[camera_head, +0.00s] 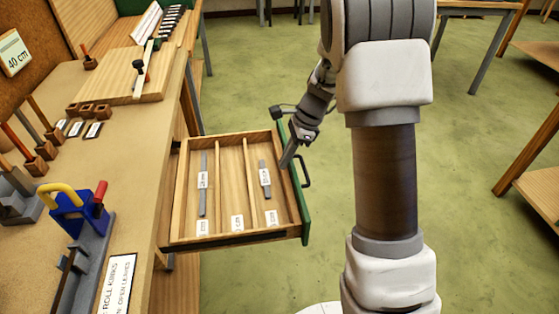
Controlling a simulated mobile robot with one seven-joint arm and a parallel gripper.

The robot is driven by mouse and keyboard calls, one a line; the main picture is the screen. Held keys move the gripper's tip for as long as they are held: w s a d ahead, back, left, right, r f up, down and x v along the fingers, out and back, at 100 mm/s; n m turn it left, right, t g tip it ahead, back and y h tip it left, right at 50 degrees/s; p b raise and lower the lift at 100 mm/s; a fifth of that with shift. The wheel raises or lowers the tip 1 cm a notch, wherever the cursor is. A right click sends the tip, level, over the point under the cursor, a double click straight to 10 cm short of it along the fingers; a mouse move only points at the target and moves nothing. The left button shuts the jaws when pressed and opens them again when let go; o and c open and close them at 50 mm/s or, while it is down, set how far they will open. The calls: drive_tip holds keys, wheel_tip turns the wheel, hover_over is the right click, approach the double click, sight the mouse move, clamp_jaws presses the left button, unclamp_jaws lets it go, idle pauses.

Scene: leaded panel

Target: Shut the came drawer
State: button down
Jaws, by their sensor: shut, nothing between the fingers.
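The came drawer (234,142) is pulled out from the left workbench, over the green floor. It has wooden sides, a green front panel (302,214) and a dark handle (304,171) on the outer face. Its dividers part it into three compartments; grey strips with white labels lie in the left and right ones, and a label lies in the middle one. My gripper (286,163) is shut and empty. Its tip is at the drawer's front, beside the handle; I cannot tell whether it touches the panel.
The workbench (150,160) on the left carries a blue clamp-like tool (82,217), wooden blocks (87,110), a board (120,77) and labelled signs. Wooden tables stand at the right (535,165) and back. The green floor right of the drawer is clear except for my arm.

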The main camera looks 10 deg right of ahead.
sight(177, 190)
drive_tip(key=b+x, duration=0.2)
drive_tip(key=x, duration=0.5)
drive_tip(key=shift+a+f, duration=0.1)
drive_tip(key=shift+f, duration=0.3)
drive_tip(key=a, duration=0.2)
drive_tip(key=shift+a+r, duration=0.25)
drive_tip(key=shift+a, duration=0.1)
drive_tip(key=shift+w+a, duration=0.1)
drive_tip(key=shift+a, duration=0.55)
drive_tip(key=shift+a+r, duration=0.1)
drive_tip(key=shift+a, duration=0.35)
drive_tip(key=a+p, duration=0.2)
drive_tip(key=a, duration=0.5)
drive_tip(key=a+p, duration=0.3)
drive_tip(key=a, duration=0.4)
drive_tip(key=a+p, duration=0.3)
drive_tip(key=a, duration=0.4)
drive_tip(key=shift+w+a, duration=0.25)
drive_tip(key=shift+w, duration=0.1)
drive_tip(key=shift+a, duration=1)
